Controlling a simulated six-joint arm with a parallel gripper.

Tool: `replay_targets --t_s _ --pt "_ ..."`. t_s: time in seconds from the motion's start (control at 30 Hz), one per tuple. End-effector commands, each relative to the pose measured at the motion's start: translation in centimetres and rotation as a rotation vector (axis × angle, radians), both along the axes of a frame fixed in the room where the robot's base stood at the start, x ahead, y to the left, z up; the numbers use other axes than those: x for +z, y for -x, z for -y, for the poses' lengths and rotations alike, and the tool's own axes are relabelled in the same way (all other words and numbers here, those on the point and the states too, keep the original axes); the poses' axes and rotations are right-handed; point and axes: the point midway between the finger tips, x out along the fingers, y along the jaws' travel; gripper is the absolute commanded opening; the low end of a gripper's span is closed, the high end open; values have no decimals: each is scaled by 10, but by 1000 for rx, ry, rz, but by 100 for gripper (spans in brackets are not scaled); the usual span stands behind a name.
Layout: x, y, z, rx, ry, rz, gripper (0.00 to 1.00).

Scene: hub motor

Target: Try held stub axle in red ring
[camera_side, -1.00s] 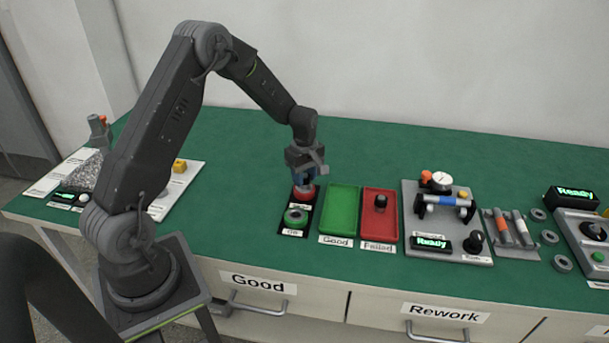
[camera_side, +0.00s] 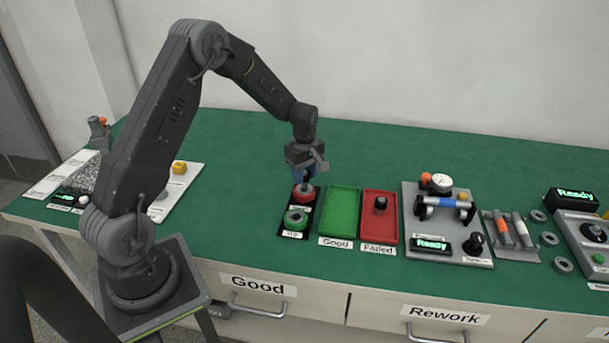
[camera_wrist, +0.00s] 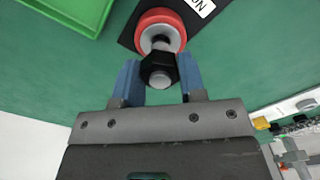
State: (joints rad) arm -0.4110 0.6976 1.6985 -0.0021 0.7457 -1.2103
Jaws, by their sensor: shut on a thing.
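The stub axle (camera_wrist: 160,79) has a dark hex part, a light grey tip and a wide grey flange. My gripper (camera_wrist: 158,62) is shut on its dark part between two blue fingers. The red ring (camera_wrist: 143,23) lies on a black plate in the wrist view, with the grey flange over its middle. In the side view my gripper (camera_side: 305,180) is above the red ring (camera_side: 303,197), the rearmost ring on the plate. I cannot tell how far the axle's lower end is in the ring.
A green ring (camera_side: 296,217) sits in front on the same black plate. To the right are a green tray (camera_side: 341,232), empty, and a red tray (camera_side: 378,231) holding a dark part (camera_side: 380,203). A grey fixture (camera_side: 458,247) stands further right. The bench behind is clear.

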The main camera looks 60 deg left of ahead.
Motion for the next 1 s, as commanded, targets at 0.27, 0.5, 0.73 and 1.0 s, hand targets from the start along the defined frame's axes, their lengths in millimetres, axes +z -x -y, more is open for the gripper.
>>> replay_targets --t_s 0.27,0.5,0.73,1.0 --pt "1 0 0 0 0 1 7" --pt "11 -1 0 0 -1 2 7" --pt "28 -1 0 0 -1 3 7" --pt "40 0 0 0 0 1 7"
